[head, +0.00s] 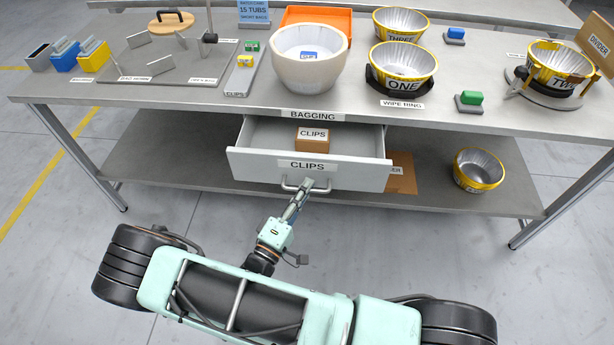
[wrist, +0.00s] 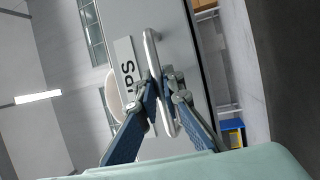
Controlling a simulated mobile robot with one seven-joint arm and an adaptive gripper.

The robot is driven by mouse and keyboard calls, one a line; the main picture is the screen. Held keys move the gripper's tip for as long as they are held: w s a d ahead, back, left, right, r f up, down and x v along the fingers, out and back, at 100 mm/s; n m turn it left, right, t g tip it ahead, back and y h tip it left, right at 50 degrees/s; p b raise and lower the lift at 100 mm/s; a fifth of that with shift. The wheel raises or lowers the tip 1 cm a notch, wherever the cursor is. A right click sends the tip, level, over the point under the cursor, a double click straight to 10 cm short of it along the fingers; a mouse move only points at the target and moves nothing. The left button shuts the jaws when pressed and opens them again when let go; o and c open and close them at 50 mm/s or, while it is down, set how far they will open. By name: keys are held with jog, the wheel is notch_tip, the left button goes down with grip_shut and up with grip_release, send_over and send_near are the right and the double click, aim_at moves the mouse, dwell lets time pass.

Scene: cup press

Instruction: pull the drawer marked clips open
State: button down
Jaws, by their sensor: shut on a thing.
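The drawer marked CLIPS (head: 260,164) hangs out from under the bench top in the head view. It is pulled out, and a small brown box marked CLIPS (head: 312,146) stands inside it. The drawer's front with its label (wrist: 128,66) also shows in the wrist view, turned on its side. My gripper (head: 304,187) is at the metal bar handle (head: 289,185) below the label. In the wrist view my gripper (wrist: 163,82) has its fingers closed around the handle (wrist: 151,48). The contact itself is partly hidden by the fingers.
The bench top (head: 190,96) above holds a large white bowl (head: 310,58), gold-rimmed tubs and small blocks. On the lower shelf (head: 180,160) are a brown box (head: 402,172), partly behind the drawer, and a tub (head: 480,170). The floor in front of the drawer holds only my arm.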

jog(key=shift+s, duration=0.25)
jog(key=c, duration=2)
grip_release()
jog(key=shift+c, duration=0.2)
jog(key=v, duration=1.2)
